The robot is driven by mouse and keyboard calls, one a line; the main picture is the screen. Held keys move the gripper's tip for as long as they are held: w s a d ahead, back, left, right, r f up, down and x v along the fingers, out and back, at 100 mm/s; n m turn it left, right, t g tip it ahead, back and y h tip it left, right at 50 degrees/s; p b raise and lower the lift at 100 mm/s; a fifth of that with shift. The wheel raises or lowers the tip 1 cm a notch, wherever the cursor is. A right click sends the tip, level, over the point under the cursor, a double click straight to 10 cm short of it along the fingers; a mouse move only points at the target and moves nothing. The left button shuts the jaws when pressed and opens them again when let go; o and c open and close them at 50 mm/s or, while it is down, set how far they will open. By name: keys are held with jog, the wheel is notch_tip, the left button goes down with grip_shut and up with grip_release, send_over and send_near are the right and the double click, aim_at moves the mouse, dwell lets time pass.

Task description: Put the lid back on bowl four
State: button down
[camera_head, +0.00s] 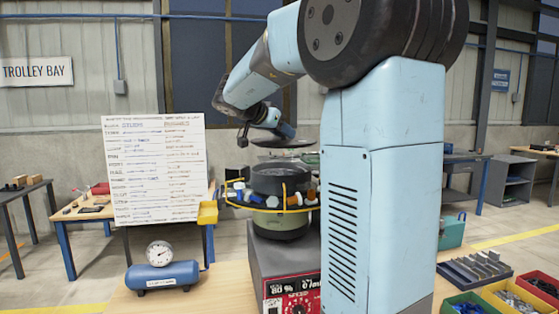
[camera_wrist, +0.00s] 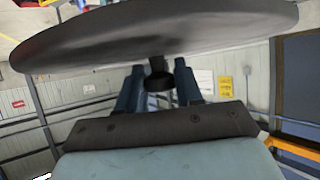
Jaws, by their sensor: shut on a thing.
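My gripper (camera_head: 284,131) is above the bowl feeder, shut on the dark round lid (camera_head: 282,142). In the wrist view the lid (camera_wrist: 150,38) fills the top of the picture, and its small dark knob (camera_wrist: 158,82) sits between my fingers (camera_wrist: 158,92). In the head view the lid is seen nearly edge-on and looks about level, a little above a dark bowl (camera_head: 282,181) with a yellow rail around it. The inside of the bowl is hidden. I cannot read which number the bowl bears.
Small orange, white and blue parts (camera_head: 300,198) ring the bowl on the rail. A red control box (camera_head: 292,290) stands below. A blue air tank with a gauge (camera_head: 162,274) is at left, a whiteboard (camera_head: 155,168) behind. Parts bins (camera_head: 510,296) are at right.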

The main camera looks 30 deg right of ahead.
jog(key=shift+w+d+f, duration=0.35)
jog(key=shift+w+f, duration=0.5)
jog(key=shift+f, duration=0.7)
jog(key=shift+w+d+f, duration=0.35)
jog(key=shift+w+f, duration=0.45)
jog(key=shift+f, duration=0.7)
jog(key=shift+w+d+f, duration=0.35)
jog(key=shift+w+f, duration=0.5)
jog(key=shift+f, duration=0.7)
jog(key=c, duration=0.7)
grip_release()
jog(key=shift+f, duration=0.1)
jog(key=shift+c, duration=0.2)
